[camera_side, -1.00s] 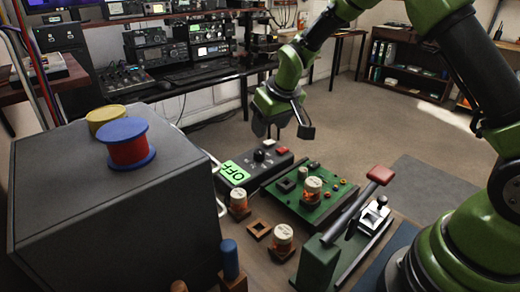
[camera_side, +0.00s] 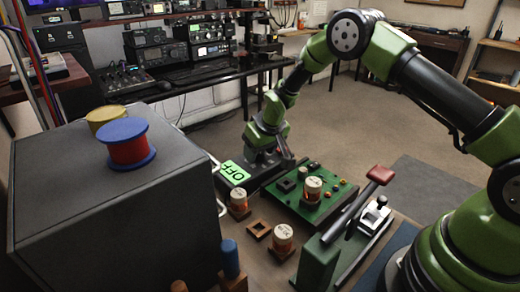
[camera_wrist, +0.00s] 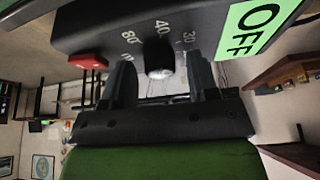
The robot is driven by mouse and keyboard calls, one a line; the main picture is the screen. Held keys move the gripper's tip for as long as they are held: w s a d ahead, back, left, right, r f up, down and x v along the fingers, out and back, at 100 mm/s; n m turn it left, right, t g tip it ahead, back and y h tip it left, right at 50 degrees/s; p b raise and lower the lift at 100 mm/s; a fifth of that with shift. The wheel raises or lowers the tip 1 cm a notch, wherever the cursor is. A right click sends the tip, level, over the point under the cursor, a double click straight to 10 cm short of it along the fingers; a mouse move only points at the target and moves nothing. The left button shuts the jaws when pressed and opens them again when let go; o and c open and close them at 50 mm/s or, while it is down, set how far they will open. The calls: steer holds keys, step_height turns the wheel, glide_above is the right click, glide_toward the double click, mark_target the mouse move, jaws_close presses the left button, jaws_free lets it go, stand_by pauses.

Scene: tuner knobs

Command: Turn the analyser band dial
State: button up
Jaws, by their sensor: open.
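The analyser (camera_side: 254,181) is a dark box with a bright green display (camera_side: 233,172) reading OFF. My gripper (camera_side: 272,157) is down at the analyser and hides its dial in the side view. In the wrist view the band dial (camera_wrist: 159,57) is a small black knob with printed numbers around it, such as 80, 40 and 30. My open gripper (camera_wrist: 160,75) has one finger on each side of the dial, with a visible gap on both sides. The green display also shows in the wrist view (camera_wrist: 257,25).
A red button (camera_wrist: 88,62) is left of the dial in the wrist view. A green circuit board (camera_side: 308,208) with parts lies beside the analyser. A lever press (camera_side: 345,235) stands in front. A large grey box (camera_side: 110,205) with spools fills the left.

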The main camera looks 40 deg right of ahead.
steer(key=c, duration=0.9)
steer(key=shift+n, duration=0.4)
steer(key=n+y, duration=0.1)
steer(key=n, duration=0.1)
steer(key=n+y, duration=0.1)
steer(key=n, duration=0.1)
steer(key=shift+d+g, duration=0.1)
steer(key=shift+g, duration=0.2)
steer(key=n, duration=0.2)
steer(key=n+y, duration=0.1)
steer(key=n, duration=0.2)
steer(key=shift+g+y, duration=0.3)
steer(key=shift+g, duration=0.1)
steer(key=o, duration=0.9)
